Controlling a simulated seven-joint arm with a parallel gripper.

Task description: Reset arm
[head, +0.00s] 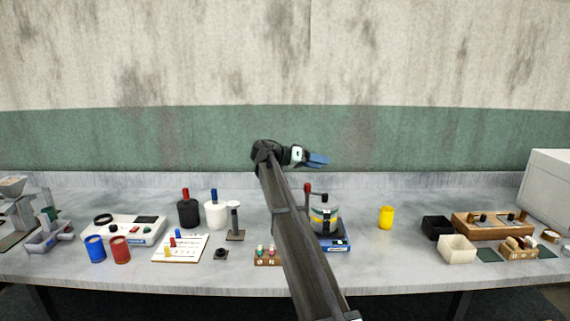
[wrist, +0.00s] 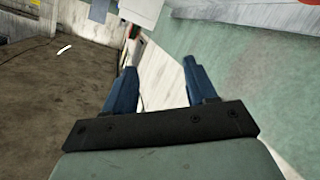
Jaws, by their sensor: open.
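My gripper (head: 318,160) is raised above the back of the bench, in front of the green band of the wall, in the head view. Its blue fingers point to the right. In the wrist view my gripper (wrist: 158,82) shows its two blue fingers spread apart with nothing between them. My arm reaches up across the middle of the bench and hides part of what stands behind it.
The grey bench (head: 375,262) carries a glass pot (head: 324,222) on a blue base, a yellow cup (head: 386,217), black and white bottles, blue and red cans, and a wooden tray (head: 465,226) at right. Bare bench surrounds the yellow cup.

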